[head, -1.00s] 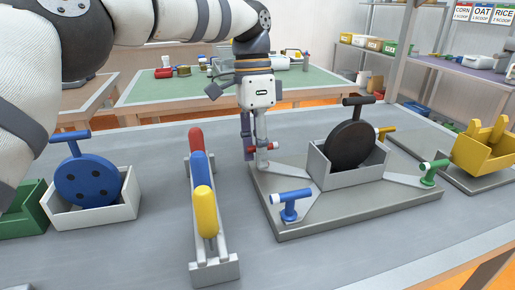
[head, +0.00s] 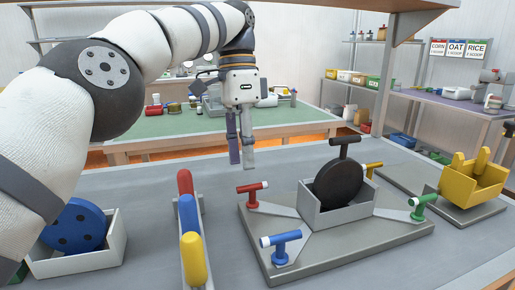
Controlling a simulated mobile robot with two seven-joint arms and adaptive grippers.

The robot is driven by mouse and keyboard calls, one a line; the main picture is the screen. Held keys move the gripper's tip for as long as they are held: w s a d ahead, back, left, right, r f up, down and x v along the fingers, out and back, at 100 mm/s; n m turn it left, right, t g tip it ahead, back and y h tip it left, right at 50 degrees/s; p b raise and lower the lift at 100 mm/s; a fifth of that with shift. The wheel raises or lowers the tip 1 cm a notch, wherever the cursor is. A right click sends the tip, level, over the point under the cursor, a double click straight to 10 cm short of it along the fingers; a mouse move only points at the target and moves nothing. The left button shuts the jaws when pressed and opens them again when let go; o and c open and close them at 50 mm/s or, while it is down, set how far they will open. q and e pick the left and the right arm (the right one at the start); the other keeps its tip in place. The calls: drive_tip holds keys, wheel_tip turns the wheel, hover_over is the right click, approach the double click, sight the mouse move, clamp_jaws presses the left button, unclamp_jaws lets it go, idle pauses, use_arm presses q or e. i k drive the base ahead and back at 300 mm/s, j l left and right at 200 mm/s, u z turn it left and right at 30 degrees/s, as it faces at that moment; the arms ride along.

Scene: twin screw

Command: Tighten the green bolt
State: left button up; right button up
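The green bolt (head: 420,205), a T-shaped piece with a pale tip, stands at the right corner of a grey base plate (head: 345,243). My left gripper (head: 241,163) hangs empty above the table behind the red bolt (head: 251,193), with a gap between its fingers. It is well to the left of the green bolt and apart from it. The blue bolt (head: 280,246) is at the front of the plate. A yellow bolt (head: 373,168) is partly hidden behind the black disc (head: 339,183). My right gripper is out of view.
The black disc sits in a grey box (head: 340,215) in the middle of the plate. A rack with red, blue and yellow handles (head: 190,225) stands to the left. A white box (head: 85,262) with a blue disc is farther left, and a yellow box (head: 472,186) is at right.

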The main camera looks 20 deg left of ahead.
sight(421, 202)
drive_tip(key=k+l, duration=0.25)
drive_tip(key=k, duration=0.25)
drive_tip(key=k+l, duration=0.2)
drive_tip(key=k, duration=0.25)
drive_tip(key=k+l, duration=0.25)
drive_tip(key=k, duration=0.25)
